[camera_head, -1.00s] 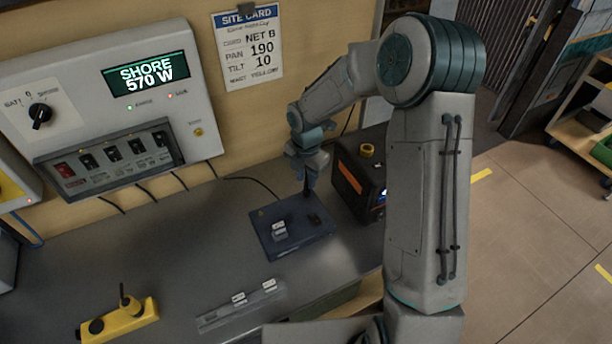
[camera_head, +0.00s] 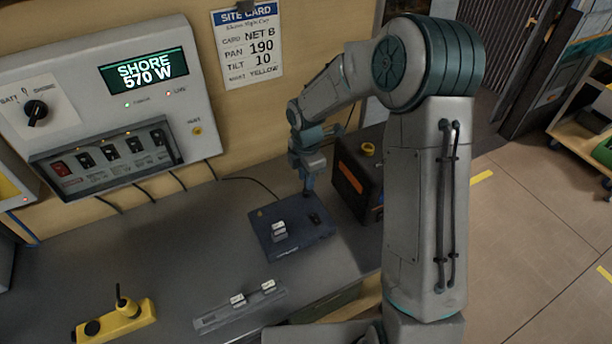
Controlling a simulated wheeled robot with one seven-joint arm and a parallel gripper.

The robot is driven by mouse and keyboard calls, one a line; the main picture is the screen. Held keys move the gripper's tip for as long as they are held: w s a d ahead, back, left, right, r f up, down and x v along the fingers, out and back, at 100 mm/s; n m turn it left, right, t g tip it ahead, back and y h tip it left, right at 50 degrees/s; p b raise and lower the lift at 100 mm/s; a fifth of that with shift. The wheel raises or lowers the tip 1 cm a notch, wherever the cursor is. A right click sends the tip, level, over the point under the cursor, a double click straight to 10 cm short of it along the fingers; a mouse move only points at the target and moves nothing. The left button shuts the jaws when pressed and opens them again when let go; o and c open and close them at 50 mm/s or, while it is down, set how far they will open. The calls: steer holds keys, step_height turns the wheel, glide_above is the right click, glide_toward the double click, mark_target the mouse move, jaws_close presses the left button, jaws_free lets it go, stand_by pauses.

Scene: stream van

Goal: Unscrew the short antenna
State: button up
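A flat dark blue box (camera_head: 268,238) lies on the grey bench. My gripper (camera_head: 307,189) points down at its back right edge. A small dark upright piece shows at the fingertips, and I cannot tell whether it is a short antenna. The fingers are too small to show whether they are shut on it.
A black case with an orange stripe (camera_head: 349,178) stands close right of my gripper. A control panel (camera_head: 60,95) is on the wall. The middle-left bench is clear.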

steer(key=shift+m+b, duration=0.6)
steer(key=shift+m, duration=1.3)
steer(key=shift+f+m+b, duration=0.1)
steer(key=shift+m+b, duration=0.3)
steer(key=shift+m, duration=0.5)
steer(key=shift+m+b, duration=0.3)
steer(key=shift+m, duration=0.8)
steer(key=shift+m+b, duration=0.55)
steer(key=shift+m, duration=1.45)
jaws_close()
steer(key=shift+n+p, duration=0.55)
steer(key=shift+n, duration=1.55)
